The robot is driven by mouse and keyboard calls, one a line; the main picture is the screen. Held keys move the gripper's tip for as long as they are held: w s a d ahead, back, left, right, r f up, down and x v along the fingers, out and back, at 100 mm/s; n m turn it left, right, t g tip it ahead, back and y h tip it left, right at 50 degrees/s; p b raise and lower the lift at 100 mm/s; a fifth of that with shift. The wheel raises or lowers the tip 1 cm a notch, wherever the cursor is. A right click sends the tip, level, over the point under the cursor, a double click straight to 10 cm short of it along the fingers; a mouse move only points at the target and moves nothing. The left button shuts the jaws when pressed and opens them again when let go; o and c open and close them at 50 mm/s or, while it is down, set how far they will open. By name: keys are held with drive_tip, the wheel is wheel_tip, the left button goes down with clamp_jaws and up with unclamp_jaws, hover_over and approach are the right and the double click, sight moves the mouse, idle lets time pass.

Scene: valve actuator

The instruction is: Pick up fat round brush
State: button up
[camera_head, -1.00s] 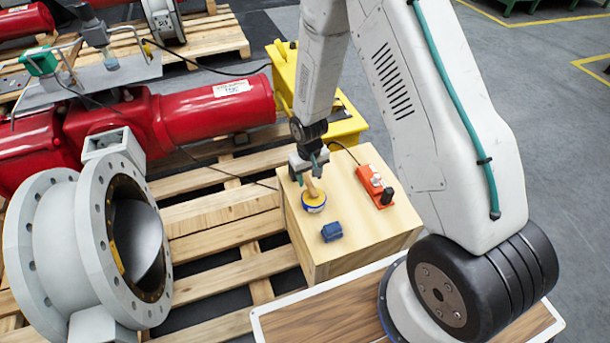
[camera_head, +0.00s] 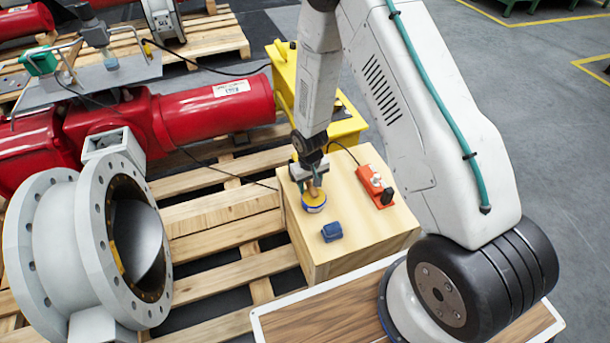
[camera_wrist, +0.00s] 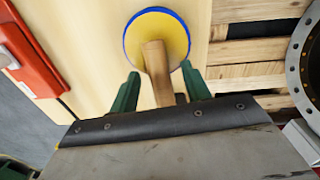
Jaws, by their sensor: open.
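The fat round brush (camera_head: 314,204) stands on the light wooden box (camera_head: 350,241), with its wide yellow, blue-rimmed head down and its wooden handle up. In the wrist view the brush head (camera_wrist: 157,36) lies just beyond the fingertips, and the wooden handle (camera_wrist: 158,72) points back between the fingers. My gripper (camera_head: 312,186) is right above the brush head. In the wrist view the two green fingers of my gripper (camera_wrist: 161,83) are apart, one on each side of the handle, with gaps showing. The far end of the handle is hidden by the gripper body.
A small blue block (camera_head: 332,232) sits on the box in front of the brush. An orange-red device (camera_head: 374,187) with a black cable lies to the right. A yellow stand (camera_head: 345,122) is behind the box. A large grey valve (camera_head: 65,250) stands at left.

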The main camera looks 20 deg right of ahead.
drive_tip(key=shift+c, duration=0.2)
clamp_jaws()
